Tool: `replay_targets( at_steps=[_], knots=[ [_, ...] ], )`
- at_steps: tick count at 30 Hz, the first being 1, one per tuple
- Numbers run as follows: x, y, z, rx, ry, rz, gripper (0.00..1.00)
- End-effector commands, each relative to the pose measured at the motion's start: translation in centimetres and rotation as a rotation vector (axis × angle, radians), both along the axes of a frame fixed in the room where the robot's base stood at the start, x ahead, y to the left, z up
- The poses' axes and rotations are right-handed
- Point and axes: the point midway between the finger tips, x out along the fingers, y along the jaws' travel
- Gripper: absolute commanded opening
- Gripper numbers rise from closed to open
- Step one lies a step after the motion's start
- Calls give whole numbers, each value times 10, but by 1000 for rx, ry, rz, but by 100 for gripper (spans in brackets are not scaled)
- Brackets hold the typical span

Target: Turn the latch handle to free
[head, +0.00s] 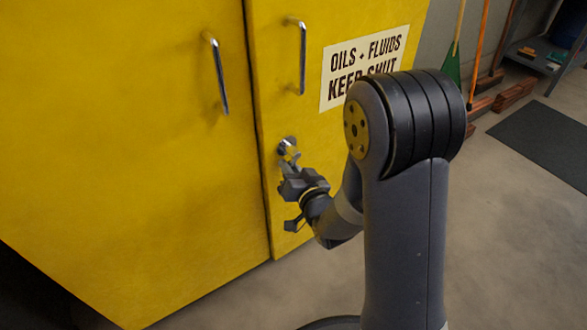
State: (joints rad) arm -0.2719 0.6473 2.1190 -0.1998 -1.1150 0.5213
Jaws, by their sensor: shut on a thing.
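A small silver latch handle (286,145) sits on the right door (266,95) of a yellow cabinet, below that door's bar handle. My gripper (290,160) is at the latch from below, with its fingers closed on it. The fingers hide part of the latch, so its exact angle is hard to tell. The right door meets the left door (130,140) at a vertical seam just left of the latch.
Vertical bar handles are on the left door (219,75) and right door (301,56). A sign (362,68) is partly behind my arm. Bricks (515,94), a broom (453,65), a shelf (540,55) and a dark mat (545,143) are at right. Floor right of my arm is open.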

Motion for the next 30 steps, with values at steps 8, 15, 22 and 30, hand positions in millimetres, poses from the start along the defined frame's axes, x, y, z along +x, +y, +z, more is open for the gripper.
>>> replay_targets(
  at_steps=[8, 15, 22, 30],
  knots=[
    [-5, 9, 8, 215, 151, 5, 0],
    [-9, 13, 16, 397, 288, 4, 0],
    [-12, 16, 24, 572, 418, 3, 0],
    [-13, 18, 32, 748, 547, 2, 0]
  ],
)
